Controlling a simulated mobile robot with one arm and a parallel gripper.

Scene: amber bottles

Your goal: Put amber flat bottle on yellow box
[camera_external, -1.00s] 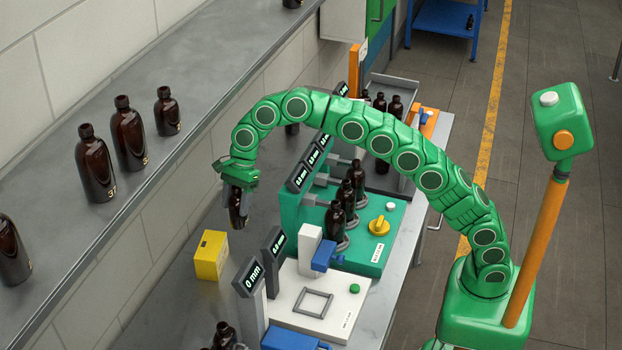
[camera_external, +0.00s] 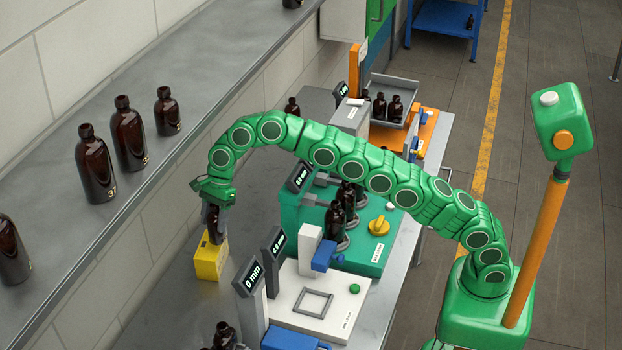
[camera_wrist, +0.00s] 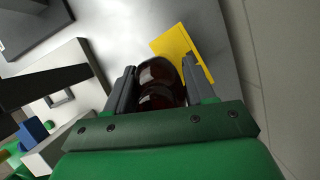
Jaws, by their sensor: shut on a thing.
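The amber flat bottle (camera_external: 214,224) is dark brown and hangs upright below my gripper (camera_external: 213,206). My gripper is shut on it. In the external view the bottle's lower end overlaps the top of the yellow box (camera_external: 209,262); I cannot tell whether it touches. In the wrist view the bottle (camera_wrist: 160,84) sits between the two grey fingers of my gripper (camera_wrist: 163,88). The yellow box (camera_wrist: 180,52) shows there just beyond the bottle and the right finger, partly hidden by them.
Several amber bottles (camera_external: 128,135) stand on the ledge at left. A green test station (camera_external: 370,240) with bottles and a white gauge station (camera_external: 318,300) stand right of the box. Grey posts with displays (camera_external: 272,255) are near the box. The bench left of the box is clear.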

